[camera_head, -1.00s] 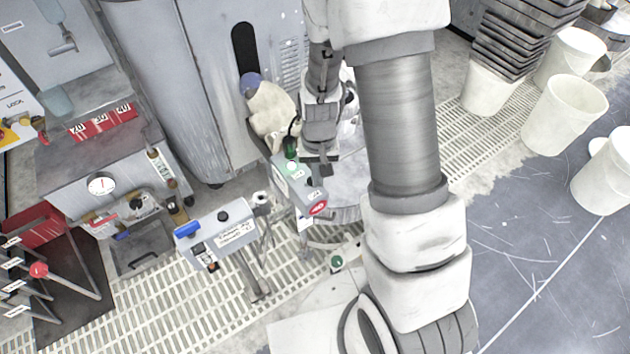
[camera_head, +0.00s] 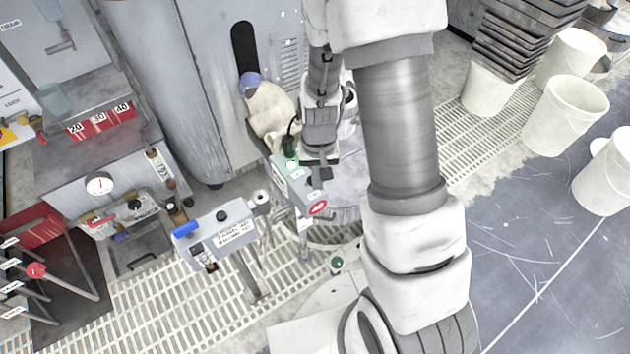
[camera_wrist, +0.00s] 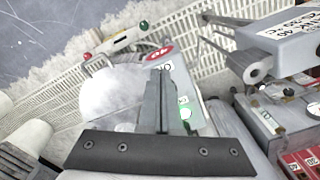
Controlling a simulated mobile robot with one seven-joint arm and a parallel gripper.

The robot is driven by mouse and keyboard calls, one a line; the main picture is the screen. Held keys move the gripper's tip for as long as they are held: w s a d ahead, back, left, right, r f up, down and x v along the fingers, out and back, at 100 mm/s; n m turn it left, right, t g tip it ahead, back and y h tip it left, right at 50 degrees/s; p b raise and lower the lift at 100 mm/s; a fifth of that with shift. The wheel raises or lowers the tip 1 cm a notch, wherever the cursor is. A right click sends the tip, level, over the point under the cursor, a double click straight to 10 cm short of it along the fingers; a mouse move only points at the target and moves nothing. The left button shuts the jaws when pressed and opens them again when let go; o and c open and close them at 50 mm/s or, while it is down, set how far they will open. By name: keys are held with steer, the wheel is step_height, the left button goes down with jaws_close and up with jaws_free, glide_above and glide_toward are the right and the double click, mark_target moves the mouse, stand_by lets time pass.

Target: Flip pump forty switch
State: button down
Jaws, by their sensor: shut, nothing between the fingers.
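A grey control box (camera_head: 296,188) on a stand carries a red oval label (camera_head: 318,208), a lit green lamp (camera_head: 291,164) and small white labels. In the wrist view the box (camera_wrist: 184,82) shows the red label (camera_wrist: 158,53), which seems to read 40, and the green lamp (camera_wrist: 185,113). My gripper (camera_head: 320,176) is shut and empty over this box. In the wrist view its fingers (camera_wrist: 157,85) cover part of the box's face. No switch lever can be made out there; it may be hidden by the fingers. Contact cannot be told.
A second grey box (camera_head: 218,232) with a blue part and a tank label stands left of it. A cabinet with red tags 20, 30 and 40 (camera_head: 100,121) is farther left. White buckets (camera_head: 565,113) stand at right. A round grey platen lies under the arm.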

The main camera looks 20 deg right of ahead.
steer(key=shift+w+f+b, duration=0.1)
steer(key=shift+f+b, duration=1)
steer(key=shift+f, duration=0.3)
stand_by(0.4)
step_height(320, 180, up, 7)
steer(key=p, duration=0.6)
stand_by(0.7)
step_height(320, 180, up, 18)
steer(key=s+n+t, duration=0.1)
steer(key=s+t, duration=0.2)
steer(key=s+r+n+t, duration=0.1)
steer(key=s+r+t, duration=0.2)
steer(key=s+r, duration=0.8)
step_height(320, 180, up, 18)
steer(key=p, duration=1.7)
steer(key=shift+f, duration=0.2)
